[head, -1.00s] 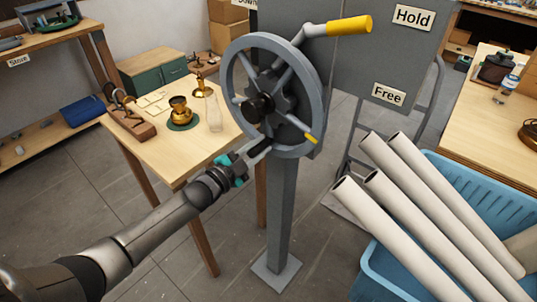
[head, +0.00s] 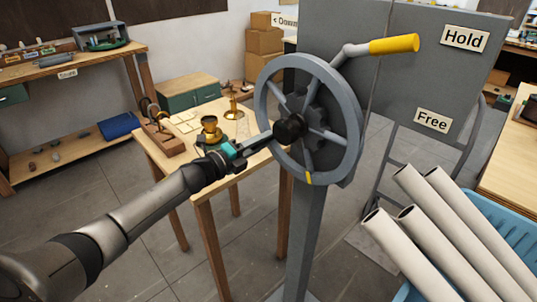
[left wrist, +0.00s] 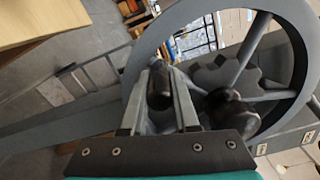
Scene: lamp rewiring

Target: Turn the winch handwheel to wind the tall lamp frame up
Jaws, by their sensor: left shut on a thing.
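The grey winch handwheel (head: 265,95) stands upright on a grey post (head: 306,240), with a dark hub (head: 289,129) and a yellow mark (head: 309,177) near the bottom of its rim. My left gripper (head: 266,140) reaches the wheel's lower-left side. In the left wrist view, my left gripper (left wrist: 160,100) is shut on the wheel's dark handle (left wrist: 159,88), between its fingers beside the rim. A crank-like lever with a yellow grip (head: 394,45) sticks out above the wheel. I cannot make out the tall lamp frame. My right gripper is out of view.
A grey panel (head: 400,90) behind the wheel carries "Hold" (head: 465,39) and "Free" (head: 432,121) signs. A wooden table (head: 222,172) with brass parts stands close behind my left arm. Pale tubes (head: 445,240) in a blue crate (head: 520,212) stand at right. Open floor lies at lower left.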

